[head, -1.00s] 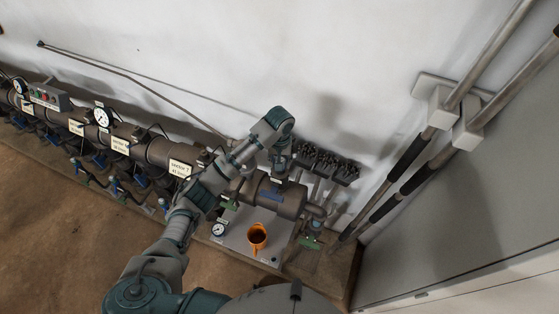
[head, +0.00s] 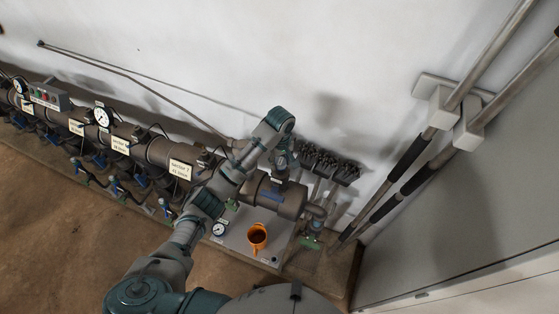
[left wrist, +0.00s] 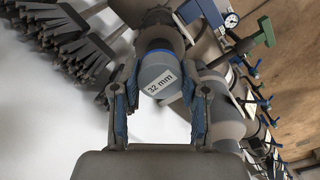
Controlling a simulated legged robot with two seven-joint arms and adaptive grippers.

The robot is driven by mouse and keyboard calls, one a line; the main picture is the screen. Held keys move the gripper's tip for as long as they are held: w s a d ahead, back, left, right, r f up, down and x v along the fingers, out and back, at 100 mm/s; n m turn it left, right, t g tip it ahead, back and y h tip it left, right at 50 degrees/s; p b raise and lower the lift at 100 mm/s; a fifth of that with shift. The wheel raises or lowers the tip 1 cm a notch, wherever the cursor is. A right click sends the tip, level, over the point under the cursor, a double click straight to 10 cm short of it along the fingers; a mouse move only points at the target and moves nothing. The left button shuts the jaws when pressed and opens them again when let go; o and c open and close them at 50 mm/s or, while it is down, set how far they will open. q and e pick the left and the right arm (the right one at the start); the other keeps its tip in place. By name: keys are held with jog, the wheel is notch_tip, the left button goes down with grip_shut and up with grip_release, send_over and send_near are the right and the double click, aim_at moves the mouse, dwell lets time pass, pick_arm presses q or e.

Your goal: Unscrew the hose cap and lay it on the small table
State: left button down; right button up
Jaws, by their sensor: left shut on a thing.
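The hose cap (left wrist: 158,78) is a grey round cap marked "32 mm" with a blue ring behind it, in the left wrist view. It is in line with the brown pipe end behind it; whether it is still threaded on I cannot tell. My left gripper (left wrist: 160,92) is shut on it, with one blue-padded finger on each side. In the head view my left gripper (head: 281,162) points down at the right end of the manifold, and the cap is not clear there. The small table (head: 240,243) is a pale top in front of the pipe end. My right gripper is out of view.
Dark brushes (head: 325,163) hang on the wall beside my gripper. The manifold (head: 150,152) runs left with valves and gauges. Long-handled tools (head: 420,170) stand at right.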

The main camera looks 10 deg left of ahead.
pick_arm(q)
jog(key=n, duration=0.4)
jog(key=shift+s+d+f, duration=0.2)
jog(key=shift+f, duration=0.05)
jog(key=n, duration=0.4)
jog(key=shift+n, duration=0.4)
jog(key=n, duration=0.4)
jog(key=shift+n, duration=0.3)
